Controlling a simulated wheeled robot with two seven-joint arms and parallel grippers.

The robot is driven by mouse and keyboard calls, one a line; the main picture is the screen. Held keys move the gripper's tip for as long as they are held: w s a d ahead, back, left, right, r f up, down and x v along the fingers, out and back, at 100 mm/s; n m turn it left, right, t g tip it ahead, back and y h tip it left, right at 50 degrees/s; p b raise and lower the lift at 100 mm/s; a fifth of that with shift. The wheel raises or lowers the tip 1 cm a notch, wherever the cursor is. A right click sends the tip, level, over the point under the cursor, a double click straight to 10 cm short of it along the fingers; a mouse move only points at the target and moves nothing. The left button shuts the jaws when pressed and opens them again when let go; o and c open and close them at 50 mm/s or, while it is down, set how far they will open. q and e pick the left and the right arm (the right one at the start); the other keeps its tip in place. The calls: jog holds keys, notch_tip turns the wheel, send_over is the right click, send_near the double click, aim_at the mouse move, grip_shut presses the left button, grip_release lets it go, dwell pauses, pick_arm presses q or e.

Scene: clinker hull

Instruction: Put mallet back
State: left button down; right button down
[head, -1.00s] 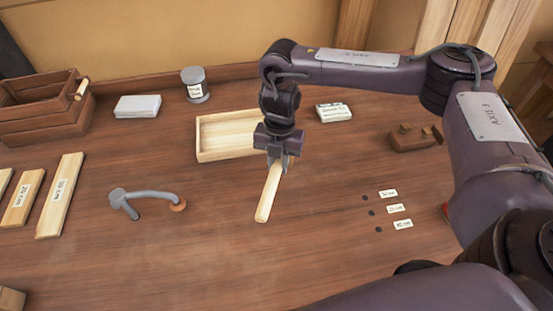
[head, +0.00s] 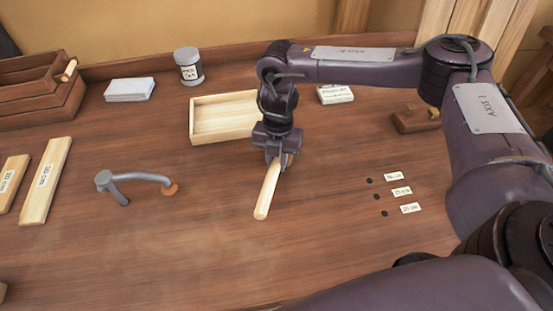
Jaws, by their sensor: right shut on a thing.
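My right gripper (head: 275,160) points down over the middle of the bench and is shut on the mallet (head: 267,190). The mallet's pale wooden handle slants from the jaws toward the front and slightly left. Its head end is mostly hidden by the gripper; a bit of brown shows behind the fingers. I cannot tell whether the handle touches the bench. An open pale wooden tray (head: 196,132) lies behind and left of the gripper, and its visible inside looks empty. My left gripper is not in view.
A grey bent-handled tool (head: 140,180) lies left of the mallet. Length-marked boards (head: 46,180) and a brown crate (head: 40,95) are far left. A labelled jar (head: 188,67) and white stacks (head: 129,90) stand behind. Labelled holes (head: 377,197) and a brown block (head: 415,120) are right.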

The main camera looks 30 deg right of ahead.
jog(key=shift+f, duration=0.4)
jog(key=c, duration=1.2)
grip_release()
notch_tip(320, 180, up, 8)
jog(key=p, duration=0.6)
jog(key=shift+s, duration=0.1)
jog(key=shift+f, duration=0.1)
